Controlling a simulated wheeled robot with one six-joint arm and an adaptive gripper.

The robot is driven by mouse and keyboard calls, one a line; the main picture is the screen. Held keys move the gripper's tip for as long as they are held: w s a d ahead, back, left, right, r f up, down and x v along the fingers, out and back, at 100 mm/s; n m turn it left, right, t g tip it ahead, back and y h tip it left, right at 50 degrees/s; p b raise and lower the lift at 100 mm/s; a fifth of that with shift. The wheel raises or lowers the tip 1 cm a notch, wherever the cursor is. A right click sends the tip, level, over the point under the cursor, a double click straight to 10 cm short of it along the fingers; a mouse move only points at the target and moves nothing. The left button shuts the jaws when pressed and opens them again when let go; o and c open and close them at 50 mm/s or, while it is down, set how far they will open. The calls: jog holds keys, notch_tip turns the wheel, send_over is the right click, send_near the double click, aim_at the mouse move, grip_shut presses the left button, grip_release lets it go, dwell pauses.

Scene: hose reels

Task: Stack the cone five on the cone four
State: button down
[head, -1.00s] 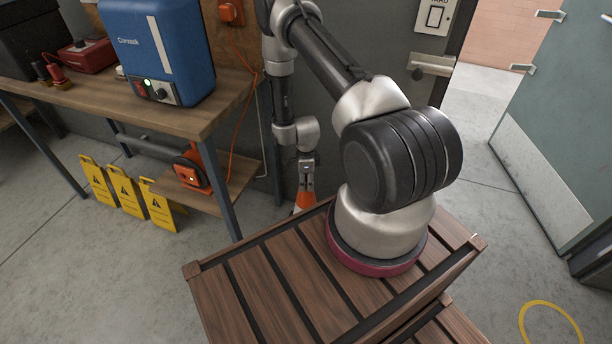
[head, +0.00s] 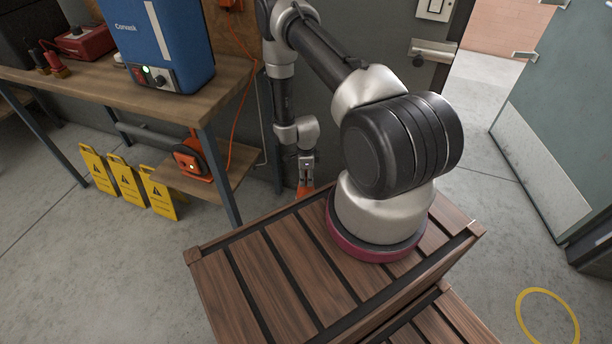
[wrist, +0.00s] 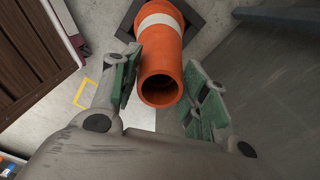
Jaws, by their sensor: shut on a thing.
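An orange cone (wrist: 163,62) with a white band and a dark square base is in the wrist view, its open top towards me. My gripper (wrist: 161,88) is shut on the cone near its top, one green-padded finger on each side. In the head view my gripper (head: 306,166) points down behind the wooden crate, and a bit of the orange cone (head: 305,190) shows below it. The crate hides the lower part. I see no number on the cone, and no second cone can be made out.
A workbench (head: 200,105) with a blue machine (head: 160,45) is at the left, with yellow warning signs (head: 128,182) on the floor. An open door (head: 560,120) is at the right.

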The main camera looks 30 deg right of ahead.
jog(key=c, duration=0.7)
grip_release()
jog(key=shift+s+f, duration=0.1)
jog(key=shift+f, duration=0.15)
notch_tip(320, 180, up, 12)
jog(key=shift+r, duration=0.1)
